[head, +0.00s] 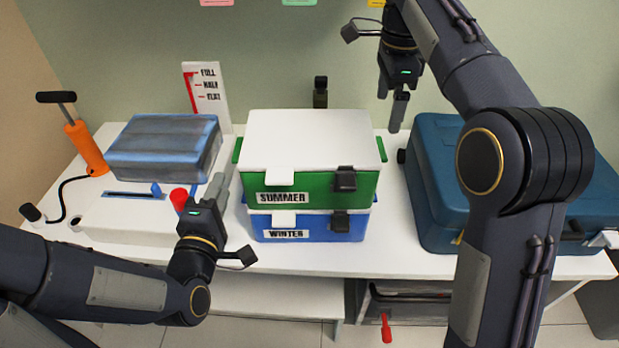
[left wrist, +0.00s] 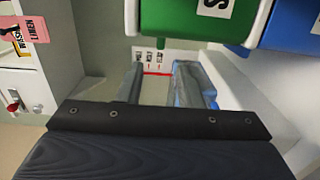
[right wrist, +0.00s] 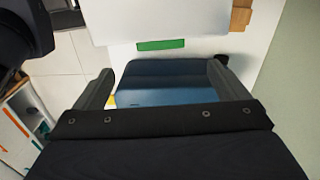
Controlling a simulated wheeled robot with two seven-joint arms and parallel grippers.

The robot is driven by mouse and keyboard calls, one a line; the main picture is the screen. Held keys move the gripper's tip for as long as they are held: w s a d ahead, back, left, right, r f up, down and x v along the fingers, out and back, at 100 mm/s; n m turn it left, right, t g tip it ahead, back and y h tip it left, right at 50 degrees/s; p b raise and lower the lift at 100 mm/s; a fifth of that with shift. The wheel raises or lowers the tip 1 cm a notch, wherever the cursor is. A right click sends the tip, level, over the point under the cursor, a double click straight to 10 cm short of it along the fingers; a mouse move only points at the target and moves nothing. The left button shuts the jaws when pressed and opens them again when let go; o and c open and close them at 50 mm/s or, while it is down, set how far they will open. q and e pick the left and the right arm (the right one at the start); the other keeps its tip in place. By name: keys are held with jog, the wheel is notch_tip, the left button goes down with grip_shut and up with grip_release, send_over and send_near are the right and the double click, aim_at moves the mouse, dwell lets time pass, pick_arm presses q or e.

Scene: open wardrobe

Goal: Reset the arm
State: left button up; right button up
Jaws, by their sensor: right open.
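My left gripper (head: 217,190) is over the table, between the blue-grey bundle and the stacked boxes, in the head view. Its two fingers stand apart in the left wrist view (left wrist: 168,82), with nothing visibly held. My right gripper (head: 392,105) hangs raised behind the gap between the boxes and the blue suitcase. In the right wrist view its fingers (right wrist: 162,85) are wide apart and empty. My right arm crosses in front of the suitcase in the head view and hides part of it.
A green SUMMER box (head: 338,189) with a white lid sits on a blue WINTER box (head: 325,231). The blue suitcase (head: 432,195) stands to the right. A blue-grey bundle (head: 160,142) and an orange pump (head: 87,148) are on the left. Table room is narrow around the boxes.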

dwell(0.3)
